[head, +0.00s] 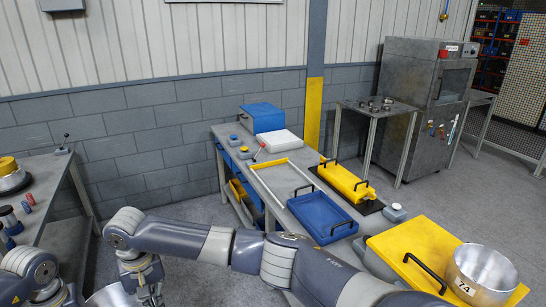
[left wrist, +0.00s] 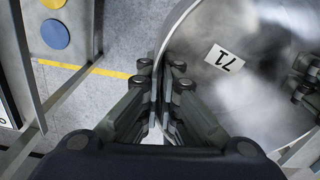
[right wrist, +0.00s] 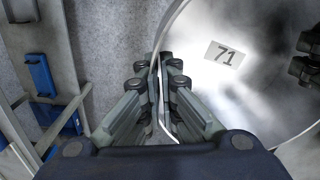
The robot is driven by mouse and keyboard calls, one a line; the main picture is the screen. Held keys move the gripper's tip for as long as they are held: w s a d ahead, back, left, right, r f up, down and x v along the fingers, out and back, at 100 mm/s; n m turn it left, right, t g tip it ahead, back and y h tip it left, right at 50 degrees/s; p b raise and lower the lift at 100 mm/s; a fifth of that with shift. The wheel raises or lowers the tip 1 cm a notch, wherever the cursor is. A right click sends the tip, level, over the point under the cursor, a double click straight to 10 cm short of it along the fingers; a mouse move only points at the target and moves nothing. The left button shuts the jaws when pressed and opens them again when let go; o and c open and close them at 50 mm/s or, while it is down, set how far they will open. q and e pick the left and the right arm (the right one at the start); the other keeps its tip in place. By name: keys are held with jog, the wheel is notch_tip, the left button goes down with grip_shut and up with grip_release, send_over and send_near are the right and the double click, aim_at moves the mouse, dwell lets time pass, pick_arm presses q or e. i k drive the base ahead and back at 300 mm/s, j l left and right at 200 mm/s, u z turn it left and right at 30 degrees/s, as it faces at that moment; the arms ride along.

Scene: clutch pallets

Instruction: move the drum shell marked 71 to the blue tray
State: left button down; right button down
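The drum shell marked 71 (left wrist: 245,85) is a shiny metal bowl shape, and its label also shows in the right wrist view (right wrist: 228,58). My left gripper (left wrist: 160,82) is closed with the shell's rim between its fingers. My right gripper (right wrist: 160,82) is closed on the rim at another side. In the head view only a sliver of the shell (head: 108,297) shows at the bottom edge, beside my right gripper; my left gripper is out of that view. The blue tray (head: 320,216), with black handles, lies empty on the grey bench.
A yellow tray (head: 398,243) at right holds a drum shell marked 74 (head: 484,272). A left table (head: 60,195) holds parts. Floor between the tables is open.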

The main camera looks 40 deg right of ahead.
aim_at(321, 217)
jog(key=i+l+z, duration=0.1)
jog(key=i+z, duration=0.2)
jog(key=i, duration=0.2)
jog(key=i+z, duration=0.35)
jog(key=i, duration=0.2)
jog(key=i+z, duration=0.5)
jog(key=i+j+z, duration=0.3)
jog(key=z, duration=0.15)
jog(key=i+l+z, duration=0.1)
jog(key=z, duration=0.35)
jog(key=i+z, duration=0.25)
jog(key=z, duration=0.2)
